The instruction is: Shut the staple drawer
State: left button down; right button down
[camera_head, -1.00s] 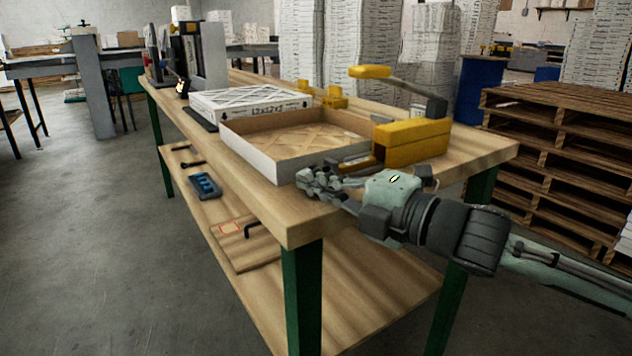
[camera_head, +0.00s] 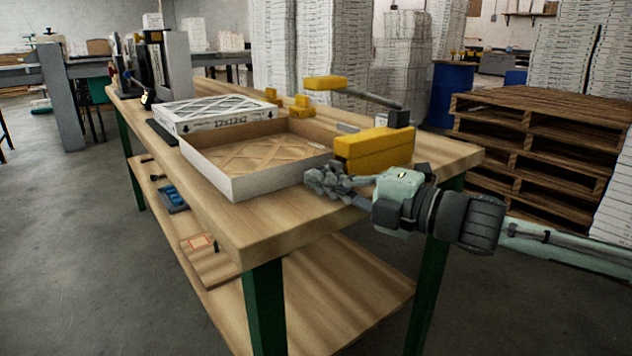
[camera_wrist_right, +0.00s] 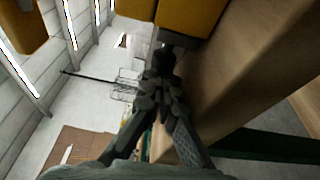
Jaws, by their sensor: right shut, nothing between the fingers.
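The yellow stapler (camera_head: 378,148) stands at the right end of the workbench, its long handle (camera_head: 355,94) raised to the left. Its yellow body also shows at the top of the right wrist view (camera_wrist_right: 190,14). My right gripper (camera_head: 318,180) is shut and empty, with its fingers at the lower left of the stapler body. In the right wrist view the fingertips (camera_wrist_right: 163,60) are together just below the yellow body. No staple drawer clearly sticks out beyond the body; the fingers cover its lower left, so I cannot tell if it is fully shut. My left gripper is out of view.
An open box frame (camera_head: 270,183) with a lattice inside lies left of the stapler, close to my right fingers. A boxed filter (camera_head: 215,122) lies behind it. The workbench front corner (camera_head: 245,235) is clear. Wooden pallets (camera_head: 540,140) stand at the right.

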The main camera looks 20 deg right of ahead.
jog(key=shift+w+d, duration=0.25)
jog(key=shift+d, duration=0.15)
jog(key=shift+r, duration=0.1)
jog(key=shift+f+v, duration=0.15)
jog(key=shift+v, duration=0.6)
jog(key=shift+f+v, duration=0.1)
jog(key=shift+v, duration=0.65)
jog(key=shift+s+d, duration=0.25)
jog(key=shift+s, duration=0.45)
jog(key=shift+s+d, duration=0.25)
jog(key=shift+s, duration=0.4)
jog(key=shift+v, duration=0.8)
jog(key=shift+r, duration=0.15)
jog(key=shift+s, duration=0.1)
